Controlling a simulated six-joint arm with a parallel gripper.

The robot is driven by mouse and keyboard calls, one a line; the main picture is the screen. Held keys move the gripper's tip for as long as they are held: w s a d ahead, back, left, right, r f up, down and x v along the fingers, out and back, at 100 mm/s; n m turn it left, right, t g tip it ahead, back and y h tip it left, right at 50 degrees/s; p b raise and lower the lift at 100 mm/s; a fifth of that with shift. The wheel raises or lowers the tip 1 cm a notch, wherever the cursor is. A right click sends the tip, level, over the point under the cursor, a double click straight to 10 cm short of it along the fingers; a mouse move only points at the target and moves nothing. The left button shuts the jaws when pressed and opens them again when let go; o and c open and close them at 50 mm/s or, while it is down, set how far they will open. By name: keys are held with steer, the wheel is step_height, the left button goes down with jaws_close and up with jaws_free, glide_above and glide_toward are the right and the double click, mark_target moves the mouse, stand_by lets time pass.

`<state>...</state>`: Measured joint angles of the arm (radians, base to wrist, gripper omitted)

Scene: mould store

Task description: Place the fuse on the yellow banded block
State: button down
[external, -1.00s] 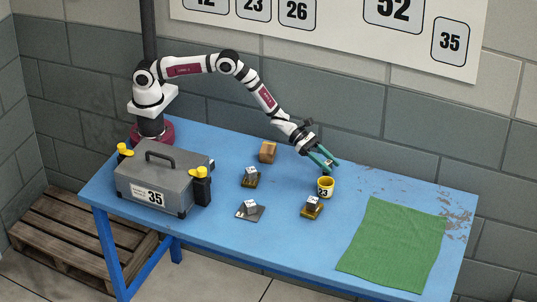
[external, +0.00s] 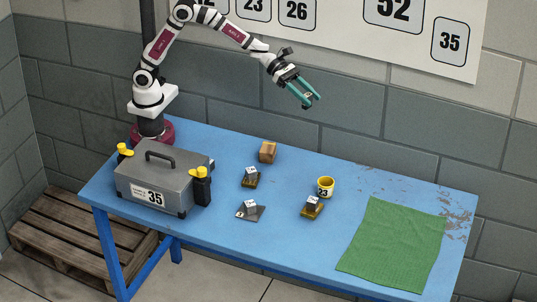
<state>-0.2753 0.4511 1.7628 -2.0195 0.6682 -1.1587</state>
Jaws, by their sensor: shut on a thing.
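My gripper (external: 308,97) is high above the back of the table, in front of the wall. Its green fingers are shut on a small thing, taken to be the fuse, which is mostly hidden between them. A brown block with a yellowish band (external: 267,152) stands on the table, below and left of my gripper. Its top looks clear.
Three small cubes on flat bases stand on the blue table (external: 300,238): one at the middle left (external: 250,177), one in front (external: 250,210), one by the cup (external: 312,207). A grey toolbox (external: 135,190) is left; a green cloth (external: 392,245) lies right.

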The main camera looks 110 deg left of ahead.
steer(key=s+d+r+m+h, duration=0.1)
steer(key=s+d+r, duration=0.25)
steer(key=s, duration=0.25)
steer(key=s+d+r+m+h, duration=0.1)
steer(key=s+d+r, duration=0.1)
steer(key=s+r, duration=0.4)
steer(key=s+d+f+m+g+h, duration=0.7)
steer(key=d+f+m+g, duration=0.1)
steer(key=d+m+g, duration=0.25)
steer(key=s+d+f+m+g+y, duration=0.1)
steer(key=s+f+m+g+y, duration=0.2)
steer(key=s+f+m+g, duration=0.65)
step_height(320, 180, down, 2)
steer(key=s+a+m+g+y, duration=0.1)
steer(key=a+m+g+y, duration=0.2)
steer(key=m+g+y, duration=0.25)
steer(key=m+t+y, duration=1.3)
steer(key=m+y, duration=0.6)
steer(key=m, duration=0.4)
glide_above(268, 147)
steer(key=shift+h, duration=0.25)
steer(key=f, duration=0.8)
steer(key=shift+s+d, duration=0.15)
steer(key=shift+d, duration=0.2)
steer(key=f, duration=0.3)
steer(key=shift+a+f, duration=0.4)
steer(key=shift+f, duration=0.3)
